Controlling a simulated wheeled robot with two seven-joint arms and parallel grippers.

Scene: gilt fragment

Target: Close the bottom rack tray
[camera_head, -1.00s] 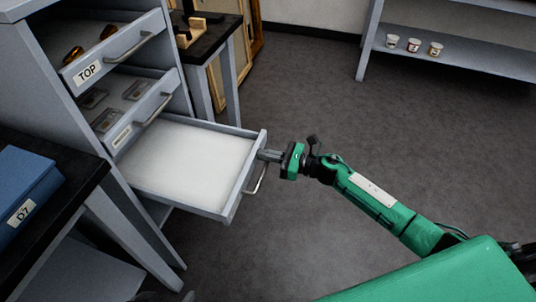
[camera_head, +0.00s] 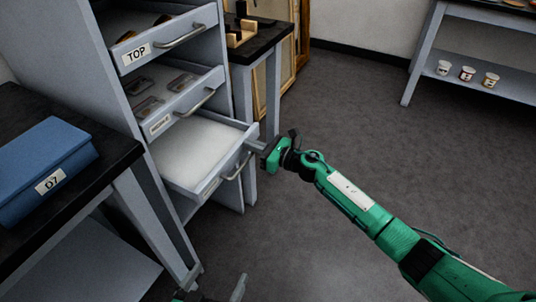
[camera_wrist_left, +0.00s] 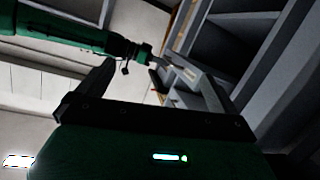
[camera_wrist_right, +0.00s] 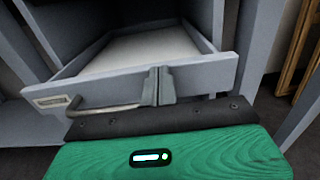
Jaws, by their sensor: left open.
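The bottom rack tray (camera_head: 200,150) is a grey drawer with a pale, empty floor, partly pulled out below the middle tray. Its front and bar handle (camera_head: 236,166) face right. My right gripper (camera_head: 257,144) is at the front near the handle's far end. In the right wrist view, its fingers (camera_wrist_right: 158,86) are together against the tray front (camera_wrist_right: 205,78), overlapping the handle (camera_wrist_right: 105,106). Whether they pinch the bar is unclear. My left gripper (camera_head: 215,284) is low at the picture's bottom edge, open and empty; its spread fingers show in the left wrist view (camera_wrist_left: 160,82).
The top tray (camera_head: 165,35) and middle tray (camera_head: 185,100) also stand out from the rack, with items inside. A black-topped table (camera_head: 20,110) with a blue D7 box (camera_head: 45,165) is at left. A shelf (camera_head: 480,85) with cups is at back right. Floor at right is clear.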

